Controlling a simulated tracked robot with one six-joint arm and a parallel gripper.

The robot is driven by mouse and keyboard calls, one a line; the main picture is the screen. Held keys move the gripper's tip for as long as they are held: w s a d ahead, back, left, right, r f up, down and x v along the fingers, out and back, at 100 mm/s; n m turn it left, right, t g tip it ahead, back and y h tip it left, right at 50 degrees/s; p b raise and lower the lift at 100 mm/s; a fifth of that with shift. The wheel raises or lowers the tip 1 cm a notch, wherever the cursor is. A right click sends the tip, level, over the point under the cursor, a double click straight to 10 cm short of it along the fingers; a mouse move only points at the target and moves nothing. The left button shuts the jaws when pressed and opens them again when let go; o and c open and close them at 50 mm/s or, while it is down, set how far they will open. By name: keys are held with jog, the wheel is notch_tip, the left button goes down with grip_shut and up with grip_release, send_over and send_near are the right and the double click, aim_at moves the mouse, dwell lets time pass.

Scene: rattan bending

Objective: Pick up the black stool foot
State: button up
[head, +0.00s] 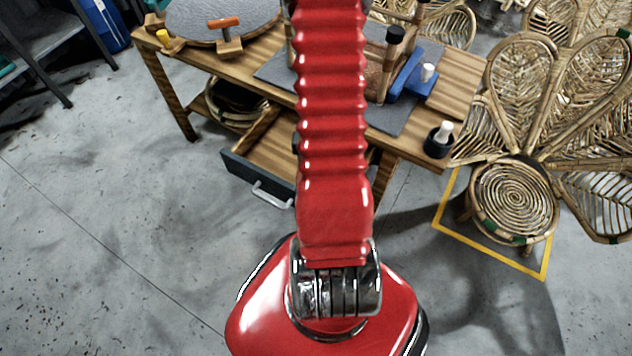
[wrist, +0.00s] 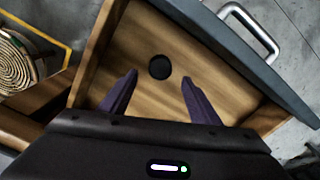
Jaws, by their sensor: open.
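The black stool foot (wrist: 159,67) is a small round black piece lying on the wooden floor of the open drawer (wrist: 215,105) in the wrist view. My gripper (wrist: 159,79) is open, with its two dark purple fingers apart and nothing between them. The foot appears just beyond the fingertips, roughly centred between them; I cannot tell the height gap. In the head view the drawer (head: 240,172) is pulled out under the workbench. My red arm hides the gripper and the foot there.
The drawer has wooden side walls and a dark front with a metal handle (wrist: 250,32). The workbench (head: 455,92) overhangs the drawer; an upturned stool with a black-capped leg (head: 395,34) is on it. A black cup (head: 438,142) stands at its corner. A rattan chair (head: 515,200) stands right.

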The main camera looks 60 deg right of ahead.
jog(key=shift+f, duration=2.6)
jog(key=c, duration=1.1)
jog(key=shift+r, duration=5.05)
